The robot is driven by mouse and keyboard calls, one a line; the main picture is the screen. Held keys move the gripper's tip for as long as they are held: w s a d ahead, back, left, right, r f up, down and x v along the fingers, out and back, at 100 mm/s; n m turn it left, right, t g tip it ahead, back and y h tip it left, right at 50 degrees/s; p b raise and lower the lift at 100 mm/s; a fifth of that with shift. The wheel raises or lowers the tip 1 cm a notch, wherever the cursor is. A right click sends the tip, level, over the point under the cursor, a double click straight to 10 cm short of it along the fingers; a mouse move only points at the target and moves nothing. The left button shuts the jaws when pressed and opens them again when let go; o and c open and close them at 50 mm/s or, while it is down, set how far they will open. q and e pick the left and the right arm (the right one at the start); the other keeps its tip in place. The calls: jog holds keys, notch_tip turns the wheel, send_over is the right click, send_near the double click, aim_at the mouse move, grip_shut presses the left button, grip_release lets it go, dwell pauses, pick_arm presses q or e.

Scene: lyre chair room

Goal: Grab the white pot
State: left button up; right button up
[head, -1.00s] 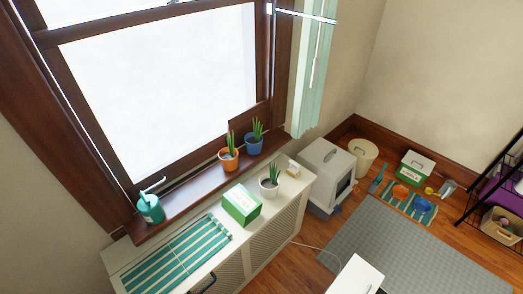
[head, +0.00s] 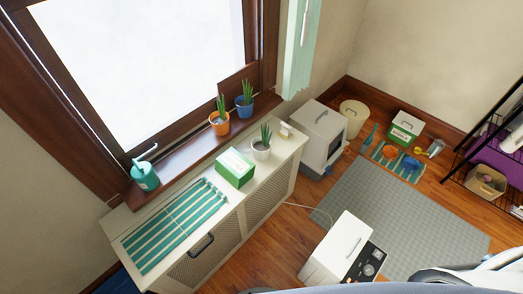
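The white pot (head: 261,151) holds a spiky green plant and stands upright on the white cabinet top (head: 210,238) below the window. It is just right of a green and white box (head: 235,168). Neither of my grippers is in view. A pale curved part, which looks like part of my own arm, shows at the lower right edge.
An orange pot (head: 219,123), a blue pot (head: 244,106) and a teal watering can (head: 145,176) stand on the brown sill. A striped cloth (head: 175,225) covers the cabinet's left part. A white appliance (head: 340,245) stands at bottom centre.

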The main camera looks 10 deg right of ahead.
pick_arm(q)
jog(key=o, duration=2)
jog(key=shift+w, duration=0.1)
